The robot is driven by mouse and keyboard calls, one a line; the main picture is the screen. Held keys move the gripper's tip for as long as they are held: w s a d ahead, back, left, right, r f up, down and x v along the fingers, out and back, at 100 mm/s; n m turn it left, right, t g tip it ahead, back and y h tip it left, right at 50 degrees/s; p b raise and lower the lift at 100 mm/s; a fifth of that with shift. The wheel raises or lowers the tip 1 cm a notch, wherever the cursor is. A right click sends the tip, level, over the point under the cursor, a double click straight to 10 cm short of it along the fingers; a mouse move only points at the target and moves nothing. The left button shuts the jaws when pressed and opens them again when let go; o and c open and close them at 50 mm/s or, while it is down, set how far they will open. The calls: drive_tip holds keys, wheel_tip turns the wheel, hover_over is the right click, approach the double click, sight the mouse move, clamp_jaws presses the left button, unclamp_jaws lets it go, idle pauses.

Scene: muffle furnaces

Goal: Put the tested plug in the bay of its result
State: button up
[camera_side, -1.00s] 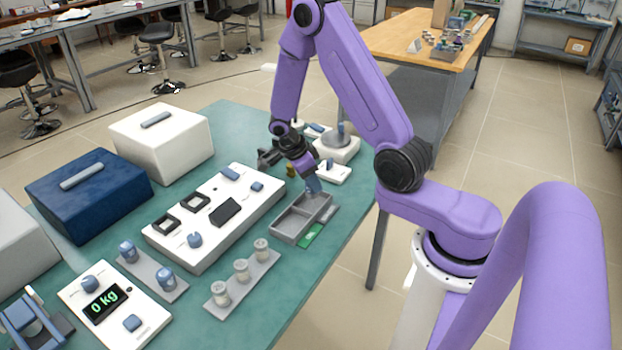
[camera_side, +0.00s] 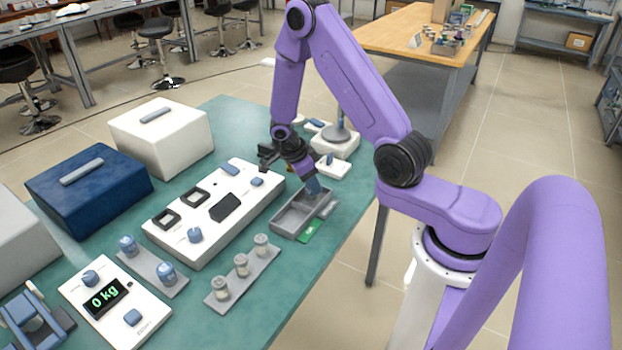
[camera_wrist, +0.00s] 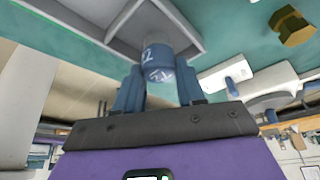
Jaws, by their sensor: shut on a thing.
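My gripper (camera_side: 313,187) is over the far compartment of the grey two-bay tray (camera_side: 289,238), its fingertips low at the tray. In the wrist view my gripper (camera_wrist: 158,88) is shut on a blue plug (camera_wrist: 158,62) with pale markings, which look like digits. The plug's end reaches toward the tray's inner corner, beside the divider (camera_wrist: 118,18). I cannot tell if it touches the floor. In the side view the fingers mostly hide the plug. A green label (camera_side: 308,233) lies by the near bay and a grey label (camera_side: 328,210) by the far one.
A white tester (camera_side: 208,250) with square sockets stands left of the tray. A rack (camera_side: 252,276) of three jars is nearer. A brass hexagonal piece (camera_wrist: 291,25) shows beside the tray.

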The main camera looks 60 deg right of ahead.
drive_tip(key=shift+f, duration=0.55)
drive_tip(key=o, duration=1.5)
drive_tip(key=shift+o, duration=0.2)
drive_tip(key=shift+r, duration=0.15)
drive_tip(key=shift+r, duration=3.9)
